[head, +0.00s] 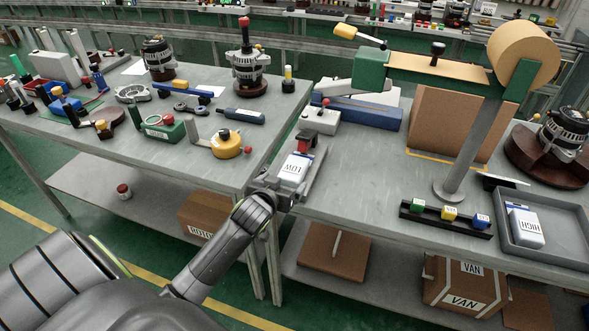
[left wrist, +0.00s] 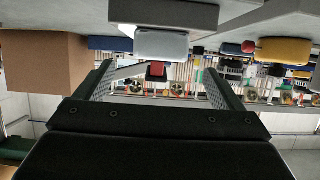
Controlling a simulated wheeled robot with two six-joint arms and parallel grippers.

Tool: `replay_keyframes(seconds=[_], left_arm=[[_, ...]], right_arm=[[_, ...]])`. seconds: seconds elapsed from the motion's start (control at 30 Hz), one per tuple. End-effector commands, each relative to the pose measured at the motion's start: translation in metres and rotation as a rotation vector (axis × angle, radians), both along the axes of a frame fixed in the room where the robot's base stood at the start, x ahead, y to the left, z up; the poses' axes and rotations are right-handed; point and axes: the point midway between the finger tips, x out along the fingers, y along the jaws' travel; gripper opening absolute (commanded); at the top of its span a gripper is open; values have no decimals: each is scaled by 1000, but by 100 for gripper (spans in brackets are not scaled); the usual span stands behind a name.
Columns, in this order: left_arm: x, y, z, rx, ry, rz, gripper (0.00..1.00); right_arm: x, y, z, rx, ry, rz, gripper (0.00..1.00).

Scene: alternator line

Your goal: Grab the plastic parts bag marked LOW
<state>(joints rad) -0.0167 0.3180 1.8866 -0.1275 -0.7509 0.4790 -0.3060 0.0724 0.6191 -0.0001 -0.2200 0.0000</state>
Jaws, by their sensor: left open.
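The white plastic bag marked LOW (head: 293,168) is at the near left corner of the right table, with its lettering upside down in the head view. My left gripper (head: 288,184) is right at the bag, overlapping it in the picture. Its two fingers (left wrist: 160,88) are spread apart in the left wrist view. That view is upside down and shows a pale object with a red part (left wrist: 162,44) ahead between the fingers; I cannot tell whether it is the bag. Contact between bag and fingers is unclear. My right gripper is not in view.
A bag marked HIGH (head: 525,227) lies in a grey tray (head: 562,251) at the right. A white device with a red knob (head: 321,116) stands behind the LOW bag. The right table's middle is mostly clear.

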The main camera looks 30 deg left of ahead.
Motion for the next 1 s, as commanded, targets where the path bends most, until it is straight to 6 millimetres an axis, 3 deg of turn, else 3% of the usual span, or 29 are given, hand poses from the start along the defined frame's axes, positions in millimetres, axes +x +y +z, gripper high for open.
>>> replay_keyframes(seconds=[0.33,0.7,1.0], left_arm=[[16,4,-7,0,0,0,89],[49,12,-26,1,1,0,89],[53,13,-29,1,0,-1,89]], right_arm=[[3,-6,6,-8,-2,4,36],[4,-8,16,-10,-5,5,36],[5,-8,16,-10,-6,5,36]])
